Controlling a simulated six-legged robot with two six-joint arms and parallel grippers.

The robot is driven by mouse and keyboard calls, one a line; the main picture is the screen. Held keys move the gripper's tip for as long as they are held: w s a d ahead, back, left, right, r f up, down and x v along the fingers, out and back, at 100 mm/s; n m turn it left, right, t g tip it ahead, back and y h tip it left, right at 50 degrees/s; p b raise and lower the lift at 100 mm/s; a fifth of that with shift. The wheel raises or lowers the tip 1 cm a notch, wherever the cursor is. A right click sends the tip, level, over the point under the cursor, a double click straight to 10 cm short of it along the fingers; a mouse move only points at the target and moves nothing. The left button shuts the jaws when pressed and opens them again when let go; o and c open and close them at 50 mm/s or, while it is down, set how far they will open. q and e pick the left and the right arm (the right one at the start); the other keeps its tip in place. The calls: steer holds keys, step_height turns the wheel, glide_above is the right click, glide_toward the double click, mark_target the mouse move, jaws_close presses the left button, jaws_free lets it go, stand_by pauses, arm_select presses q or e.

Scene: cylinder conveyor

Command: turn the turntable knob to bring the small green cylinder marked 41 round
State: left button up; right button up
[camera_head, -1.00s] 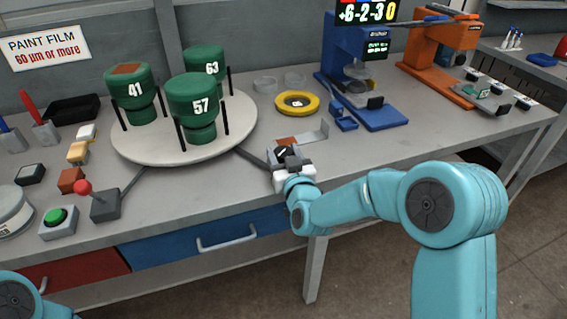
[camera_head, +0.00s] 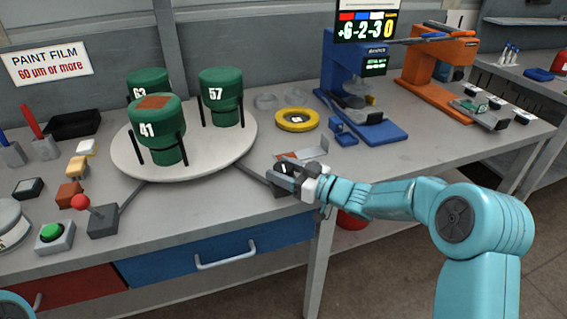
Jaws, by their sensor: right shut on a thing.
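The green cylinder marked 41 (camera_head: 158,127), with a brown patch on its top, stands upright between black posts at the front of the round white turntable (camera_head: 205,163). The green cylinder marked 57 (camera_head: 221,97) stands at the back right of it. The one marked 63 (camera_head: 145,82) is at the back left, partly hidden behind 41. My right gripper (camera_head: 288,172) is shut on the turntable knob (camera_head: 281,167), a dark knob right of the turntable that the fingers partly cover. Of my left arm only a sliver shows at the bottom left corner; its gripper is out of view.
A red-balled joystick (camera_head: 102,218) and a green button box (camera_head: 54,236) stand at the front left. A yellow ring (camera_head: 297,120) lies behind my right gripper. Blue (camera_head: 367,115) and orange (camera_head: 440,75) stands are at the back right.

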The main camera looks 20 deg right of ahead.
steer(key=shift+w+d+r+n+g+y+p, duration=0.1)
steer(key=shift+r+n+g+y+p, duration=0.3)
steer(key=shift+n+g+y+p, duration=0.35)
steer(key=o, duration=1)
steer(key=shift+c, duration=0.2)
steer(key=shift+f, duration=0.15)
steer(key=shift+f, duration=0.1)
steer(key=v, duration=1.6)
steer(key=shift+s, duration=0.2)
steer(key=shift+o, duration=0.2)
